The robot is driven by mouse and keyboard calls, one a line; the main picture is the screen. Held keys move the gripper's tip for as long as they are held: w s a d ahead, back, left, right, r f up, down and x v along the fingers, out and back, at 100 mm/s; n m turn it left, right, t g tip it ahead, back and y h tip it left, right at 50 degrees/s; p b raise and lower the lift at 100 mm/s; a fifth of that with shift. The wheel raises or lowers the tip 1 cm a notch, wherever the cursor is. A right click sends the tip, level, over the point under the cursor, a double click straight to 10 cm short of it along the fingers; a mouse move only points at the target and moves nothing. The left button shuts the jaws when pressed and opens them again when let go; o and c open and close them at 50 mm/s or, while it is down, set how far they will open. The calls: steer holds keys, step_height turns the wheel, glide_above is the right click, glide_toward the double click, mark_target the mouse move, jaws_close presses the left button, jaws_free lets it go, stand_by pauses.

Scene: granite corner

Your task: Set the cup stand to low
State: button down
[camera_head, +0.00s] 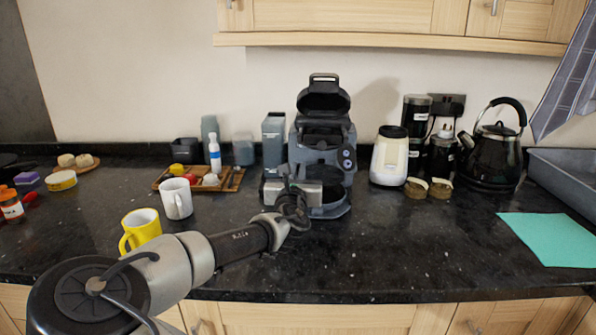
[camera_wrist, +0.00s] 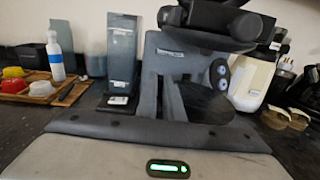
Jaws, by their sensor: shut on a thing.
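The coffee machine (camera_head: 345,150) stands against the wall with its lid raised, and also fills the middle of the wrist view (camera_wrist: 165,50). Its cup stand, a dark round platform (camera_wrist: 205,103), shows inside the machine's front, above the lower base (camera_head: 330,211). My gripper (camera_head: 302,186) reaches in from the front left and covers part of the stand in the head view. In the wrist view, its fingers (camera_wrist: 165,82) are close together at the stand's left side. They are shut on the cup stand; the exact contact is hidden.
A grey container (camera_head: 273,140) is close left of the machine. A wooden tray (camera_head: 236,181), white mug (camera_head: 176,199) and yellow mug (camera_head: 141,228) are further left. A cream jar (camera_head: 388,160), two small pots and a black kettle (camera_head: 492,157) stand right.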

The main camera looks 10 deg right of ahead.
stand_by(0.3)
step_height(320, 180, down, 5)
steer(key=b, duration=0.3)
steer(key=shift+f, duration=0.15)
steer(key=c, duration=1.9)
jaws_free()
steer(key=shift+o, duration=0.2)
steer(key=p+v, duration=0.3)
steer(key=v, duration=1.4)
steer(key=shift+s+a, duration=0.1)
steer(key=shift+s, duration=0.15)
